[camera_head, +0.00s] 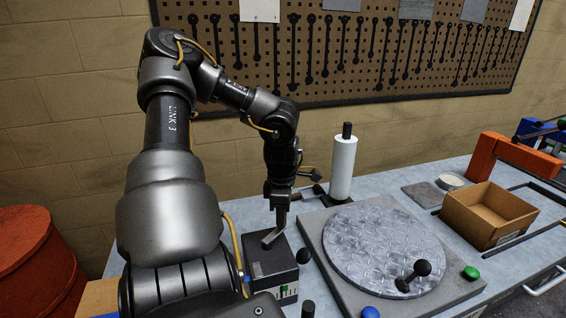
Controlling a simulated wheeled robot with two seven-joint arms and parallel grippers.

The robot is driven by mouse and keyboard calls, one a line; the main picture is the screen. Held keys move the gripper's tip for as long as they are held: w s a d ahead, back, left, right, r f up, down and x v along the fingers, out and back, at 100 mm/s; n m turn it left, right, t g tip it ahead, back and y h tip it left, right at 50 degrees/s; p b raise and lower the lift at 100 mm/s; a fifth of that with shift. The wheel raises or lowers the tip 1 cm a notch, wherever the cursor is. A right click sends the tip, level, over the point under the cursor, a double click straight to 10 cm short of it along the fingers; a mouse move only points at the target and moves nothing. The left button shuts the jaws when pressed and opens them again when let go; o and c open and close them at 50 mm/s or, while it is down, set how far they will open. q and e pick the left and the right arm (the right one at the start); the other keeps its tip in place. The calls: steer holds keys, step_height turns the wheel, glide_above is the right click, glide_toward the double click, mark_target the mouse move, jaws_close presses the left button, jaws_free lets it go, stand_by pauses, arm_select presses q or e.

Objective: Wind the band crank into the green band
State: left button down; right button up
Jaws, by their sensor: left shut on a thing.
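A dark box (262,272) stands on the bench at the lower middle, beside a grey base plate. A short grey crank bar (270,239) lies slantwise across its top. My left gripper (281,221) points down over the box and is shut on the far end of this crank; the fingers hide the grip. The box's front face carries a small scale with a green band (284,293). It is partly cut off by my arm, and I cannot make out a pointer. My right gripper is not in view.
A large round patterned plate (375,240) with a black-knobbed handle (421,268) lies right of the box. A black knob (303,256) sits close to the box. A white roll (342,168) stands behind; a cardboard box (487,222) and an orange frame (512,157) are at right.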

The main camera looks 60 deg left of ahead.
arm_select(q)
steer(key=shift+a, duration=0.1)
steer(key=c, duration=1.2)
jaws_free()
steer(key=shift+o, duration=0.2)
steer(key=shift+r, duration=0.15)
step_height(320, 180, up, 11)
steer(key=shift+f+b, duration=0.2)
steer(key=shift+b, duration=0.4)
steer(key=shift+s, duration=0.15)
